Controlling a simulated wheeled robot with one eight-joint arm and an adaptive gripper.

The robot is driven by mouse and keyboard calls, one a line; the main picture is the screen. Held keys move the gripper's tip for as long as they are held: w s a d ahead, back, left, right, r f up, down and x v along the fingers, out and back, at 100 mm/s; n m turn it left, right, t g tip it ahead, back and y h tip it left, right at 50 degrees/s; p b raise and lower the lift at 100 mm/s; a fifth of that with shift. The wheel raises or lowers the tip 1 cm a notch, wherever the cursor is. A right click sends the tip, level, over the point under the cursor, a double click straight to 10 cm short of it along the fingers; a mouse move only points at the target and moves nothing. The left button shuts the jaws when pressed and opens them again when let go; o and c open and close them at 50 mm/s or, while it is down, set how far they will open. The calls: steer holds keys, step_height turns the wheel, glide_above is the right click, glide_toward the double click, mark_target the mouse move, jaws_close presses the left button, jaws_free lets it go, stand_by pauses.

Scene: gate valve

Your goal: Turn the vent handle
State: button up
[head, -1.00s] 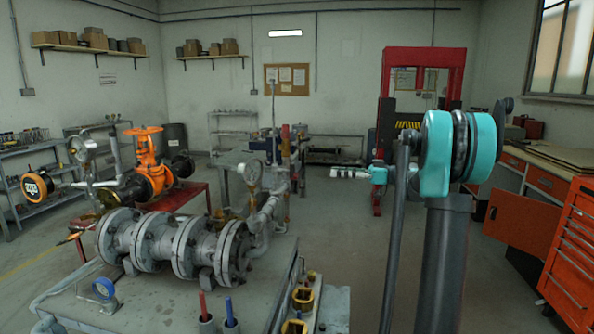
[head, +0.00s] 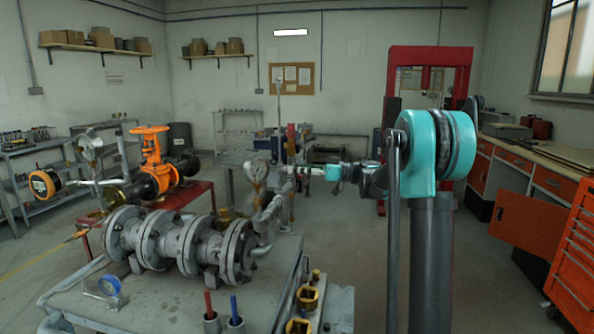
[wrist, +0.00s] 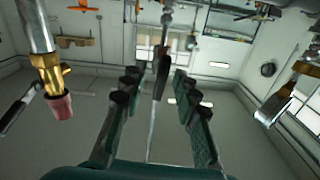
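My gripper (head: 318,172) is at the right side of the upright pipework at the rear of the grey bench. In the wrist view my gripper (wrist: 156,90) is open, with a clear gap between its two dark green fingers. A dark lever-like handle (wrist: 162,76) on a thin metal stem lines up with that gap. It may be the vent handle; I see no contact with it, and its depth is unclear. In the head view this handle is hard to pick out among the fittings beside my gripper.
A brass fitting with a reddish cap (wrist: 60,104) is close on the wrist view's left, and a metal part (wrist: 282,102) is on its right. A flanged pipe (head: 178,243) lies on the grey bench (head: 150,308). A gauge (head: 257,170) stands near the pipework.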

steer(key=shift+a, duration=0.2)
jaws_close()
